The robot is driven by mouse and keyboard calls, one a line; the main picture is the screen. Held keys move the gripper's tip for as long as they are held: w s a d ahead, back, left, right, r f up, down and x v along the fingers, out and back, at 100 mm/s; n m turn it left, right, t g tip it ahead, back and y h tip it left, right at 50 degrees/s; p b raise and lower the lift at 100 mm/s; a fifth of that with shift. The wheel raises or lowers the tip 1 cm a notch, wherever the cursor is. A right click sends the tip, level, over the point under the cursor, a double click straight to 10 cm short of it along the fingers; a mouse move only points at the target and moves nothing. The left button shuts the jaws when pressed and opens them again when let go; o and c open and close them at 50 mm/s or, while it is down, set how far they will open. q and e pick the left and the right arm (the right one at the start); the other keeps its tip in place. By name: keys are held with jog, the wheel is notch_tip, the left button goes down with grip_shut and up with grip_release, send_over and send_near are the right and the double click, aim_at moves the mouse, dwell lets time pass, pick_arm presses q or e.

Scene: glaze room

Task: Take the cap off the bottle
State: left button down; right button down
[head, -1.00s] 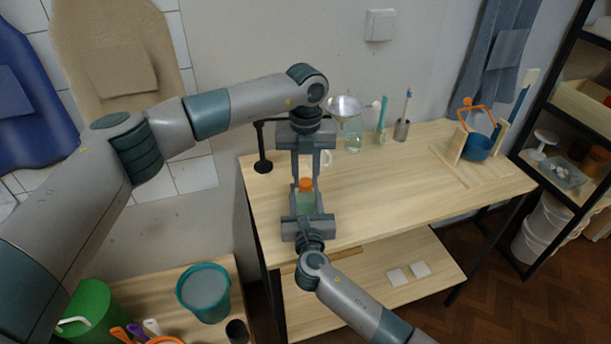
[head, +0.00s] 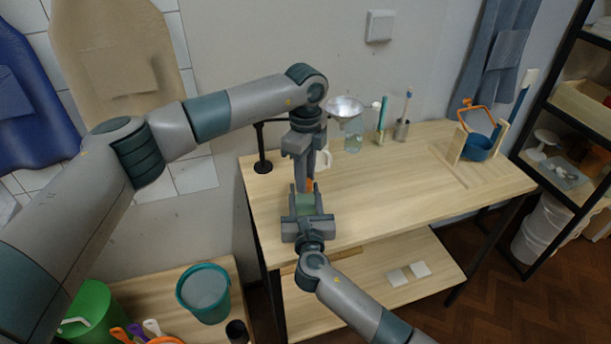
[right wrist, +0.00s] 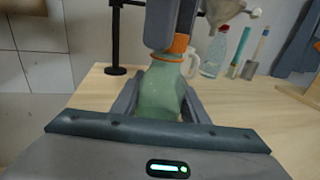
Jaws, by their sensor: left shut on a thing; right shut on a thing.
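The bottle (right wrist: 160,92) is translucent green and stands upright on the table, between the fingers of my right gripper (head: 305,205). The right gripper comes in from the front and is shut on the bottle's body. The orange cap (right wrist: 179,43) is at the top of the bottle; in the head view the cap (head: 309,186) is partly hidden. My left gripper (head: 308,181) points down from above and is shut on the cap. Its finger hides part of the cap in the right wrist view. I see no clear gap between cap and bottle.
A white mug (right wrist: 189,66) is close behind the bottle. The table's right middle is clear.

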pick_arm(q)
jog(key=shift+r, duration=0.45)
dwell(0.5)
jog(key=shift+r, duration=0.35)
jog(key=shift+r, duration=0.4)
jog(key=shift+r, duration=1.95)
pick_arm(e)
jog(key=c, duration=1)
grip_release()
pick_arm(q)
jog(key=shift+f+b, duration=0.85)
jog(key=shift+f, duration=0.05)
pick_arm(e)
jog(key=s, duration=1.2)
jog(key=shift+d, duration=0.4)
